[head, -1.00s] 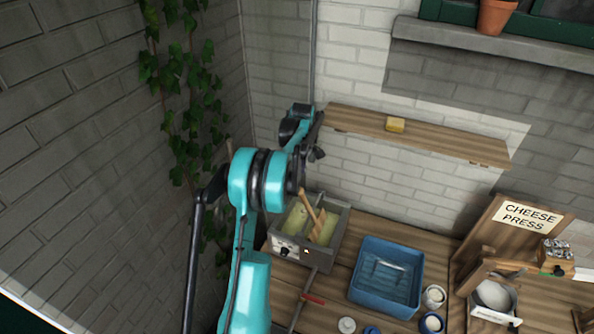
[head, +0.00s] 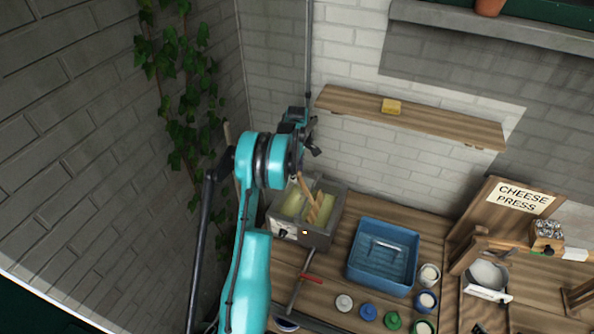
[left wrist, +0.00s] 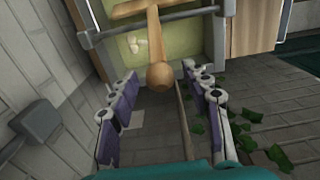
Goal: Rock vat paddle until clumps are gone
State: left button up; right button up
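The grey metal vat (head: 332,222) stands at the left end of the wooden counter and holds pale yellow-green liquid. A wooden paddle (head: 310,198) leans in it, its handle tilted up and left. My left gripper (head: 315,140) is above and behind the vat, apart from the paddle in the head view. In the left wrist view my left gripper (left wrist: 165,110) is open and empty, and the round end of the paddle handle (left wrist: 160,76) lies ahead between the fingers. A few pale clumps (left wrist: 138,43) show in the vat liquid. My right gripper is out of view.
A blue tub (head: 383,257) stands right of the vat, with several small jars beside it. The cheese press (head: 500,225) is at the right. A brick wall closes the left side.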

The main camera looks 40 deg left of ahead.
pick_arm(q)
grip_shut()
jog(key=shift+w+d+r+y+b, duration=0.1)
jog(key=shift+w+d+y+b, duration=0.1)
jog(key=shift+d+y+b, duration=0.4)
jog(key=w+d+f+g+y+b, duration=0.1)
jog(key=w+d+g+y+b, duration=0.1)
jog(key=d+y+b, duration=0.3)
jog(key=shift+w+d+y+b, duration=0.4)
jog(key=shift+w+d+b, duration=0.2)
jog(key=shift+d+b, duration=1.95)
jog(key=shift+d+f, duration=0.1)
jog(key=shift+d, duration=0.1)
